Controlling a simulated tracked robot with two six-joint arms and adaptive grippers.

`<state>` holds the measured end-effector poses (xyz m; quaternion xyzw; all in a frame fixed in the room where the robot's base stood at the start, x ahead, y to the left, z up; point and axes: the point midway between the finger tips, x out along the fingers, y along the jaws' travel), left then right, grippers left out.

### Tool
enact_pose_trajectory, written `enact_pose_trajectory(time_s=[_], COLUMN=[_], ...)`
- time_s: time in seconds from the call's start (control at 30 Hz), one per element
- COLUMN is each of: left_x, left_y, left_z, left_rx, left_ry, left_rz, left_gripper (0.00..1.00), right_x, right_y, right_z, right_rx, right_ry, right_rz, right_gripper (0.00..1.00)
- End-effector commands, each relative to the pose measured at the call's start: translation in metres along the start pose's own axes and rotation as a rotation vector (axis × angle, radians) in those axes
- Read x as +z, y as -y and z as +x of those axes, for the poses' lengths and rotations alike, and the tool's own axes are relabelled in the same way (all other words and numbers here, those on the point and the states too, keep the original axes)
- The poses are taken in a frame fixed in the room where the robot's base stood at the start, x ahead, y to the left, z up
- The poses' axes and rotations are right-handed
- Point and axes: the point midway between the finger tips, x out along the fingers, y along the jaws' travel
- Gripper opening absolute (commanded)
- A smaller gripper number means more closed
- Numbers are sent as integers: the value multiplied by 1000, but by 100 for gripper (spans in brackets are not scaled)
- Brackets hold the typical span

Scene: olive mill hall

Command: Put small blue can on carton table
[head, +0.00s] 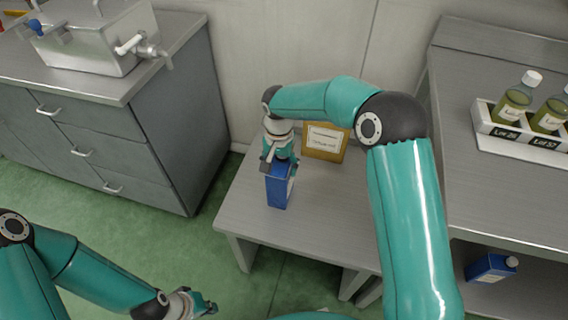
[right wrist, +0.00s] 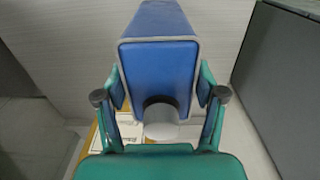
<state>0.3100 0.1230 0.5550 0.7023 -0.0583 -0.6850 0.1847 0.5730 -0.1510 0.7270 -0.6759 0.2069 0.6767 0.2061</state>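A blue can (head: 280,188) with a white cap, which shows in the right wrist view (right wrist: 160,60), is at the low metal table (head: 330,205) with the yellow-framed sign. My right gripper (head: 278,166) comes down over the can from above. In the right wrist view my right gripper's fingers (right wrist: 160,100) are closed against both sides of the can near its cap. The can looks upright; whether its base touches the tabletop is not clear. My left gripper (head: 203,305) is low at the bottom edge, away from the table; its fingers are too small to judge.
The yellow-framed sign (head: 325,142) stands at the table's back. Another blue can (head: 491,267) lies on the right bench's lower shelf. A white rack (head: 520,138) with oil bottles is on that bench. A steel tank (head: 100,38) stands on the left cabinet. The table's front is clear.

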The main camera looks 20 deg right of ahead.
Motion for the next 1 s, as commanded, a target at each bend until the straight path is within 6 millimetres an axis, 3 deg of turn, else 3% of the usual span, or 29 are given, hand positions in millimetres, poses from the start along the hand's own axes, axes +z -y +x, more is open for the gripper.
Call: enact_pose_trajectory(time_s=[0.1,0.53,0.67,1.0], left_x=[0,0,0,0], left_y=[0,0,-1,-2], left_z=[0,-1,-2,-6], left_rx=[0,0,0,0], left_ry=[0,0,0,0], left_rz=[0,0,0,0], left_gripper=[0,0,0,0], right_x=[0,0,-1,-1], right_y=[0,0,0,0], right_z=[0,-8,-24,-92], right_rx=[0,-1,-2,-3], right_ry=[0,-1,-3,-3], right_rz=[0,1,0,1], right_gripper=[89,89,89,89])
